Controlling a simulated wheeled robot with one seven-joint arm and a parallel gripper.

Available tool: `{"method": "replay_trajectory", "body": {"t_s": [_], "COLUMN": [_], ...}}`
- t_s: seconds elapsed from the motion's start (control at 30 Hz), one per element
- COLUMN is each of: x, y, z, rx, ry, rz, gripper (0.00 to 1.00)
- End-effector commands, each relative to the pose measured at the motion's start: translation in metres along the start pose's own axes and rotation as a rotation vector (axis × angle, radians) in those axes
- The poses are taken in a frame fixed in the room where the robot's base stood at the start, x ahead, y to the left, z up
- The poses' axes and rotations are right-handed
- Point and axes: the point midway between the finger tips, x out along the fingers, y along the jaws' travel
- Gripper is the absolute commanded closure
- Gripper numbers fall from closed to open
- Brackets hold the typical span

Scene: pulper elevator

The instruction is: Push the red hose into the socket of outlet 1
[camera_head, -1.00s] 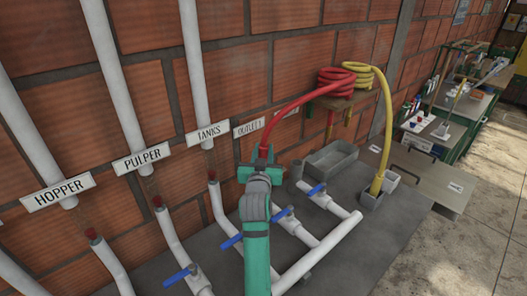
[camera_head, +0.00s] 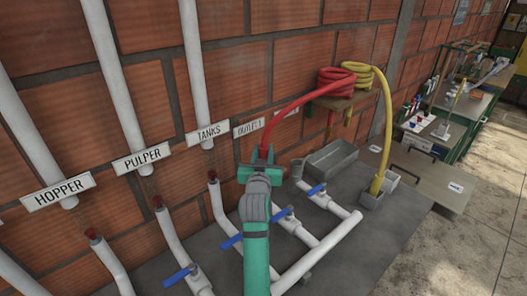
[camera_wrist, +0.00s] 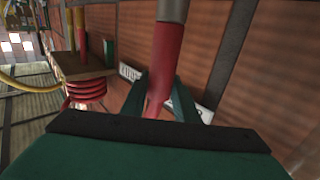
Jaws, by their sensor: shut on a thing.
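My gripper (camera_head: 261,160) is shut on the red hose (camera_head: 298,104) near its end, below and right of the OUTLET 1 sign (camera_head: 249,128). The hose arcs from my gripper up and right to a red coil. In the wrist view the red hose (camera_wrist: 166,60) runs between my two green fingers (camera_wrist: 158,98) and meets a grey cylindrical piece (camera_wrist: 173,10) at the top edge. I cannot tell whether that piece is the socket or a fitting on the hose. In the head view my gripper and arm hide the place below the sign.
Pipes marked HOPPER (camera_head: 58,192), PULPER (camera_head: 142,160) and TANKS (camera_head: 207,134) stand to the left. Blue-handled valves (camera_head: 229,242) surround my arm. A grey tray (camera_head: 332,157) and a yellow hose (camera_head: 386,120) in a grey holder stand right. The red coil (camera_head: 336,80) rests on a wall shelf.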

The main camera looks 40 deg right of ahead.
Motion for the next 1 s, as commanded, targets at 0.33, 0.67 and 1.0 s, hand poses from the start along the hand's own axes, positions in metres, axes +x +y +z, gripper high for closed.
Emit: {"method": "replay_trajectory", "body": {"t_s": [0.33,0.67,1.0], "x": [0.0,0.0,0.0], "y": [0.0,0.0,0.0], "z": [0.007,0.014,0.021], "rx": [0.0,0.0,0.0], "ry": [0.002,0.001,0.002], "rz": [0.0,0.0,0.0], "gripper": [1.0,1.0,1.0]}}
